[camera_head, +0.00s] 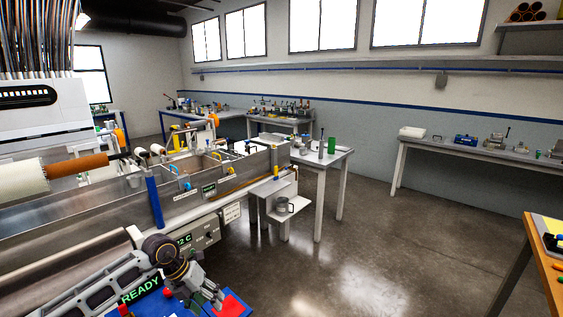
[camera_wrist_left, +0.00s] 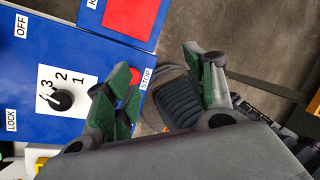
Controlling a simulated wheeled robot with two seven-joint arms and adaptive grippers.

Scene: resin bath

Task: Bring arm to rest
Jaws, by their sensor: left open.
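My left arm comes in from the lower left in the head view, and its gripper (camera_head: 213,297) hangs over a blue control panel (camera_head: 160,306) at the bottom edge. In the left wrist view the gripper (camera_wrist_left: 157,62) is open, its two green-padded fingers spread apart with nothing between them. My right gripper is not in view.
The long metal resin bath (camera_head: 100,225) fills the left side. A small white table (camera_head: 325,157) stands beyond it, a workbench (camera_head: 480,152) along the right wall, and an orange-edged table (camera_head: 540,260) at the lower right. The floor between is clear.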

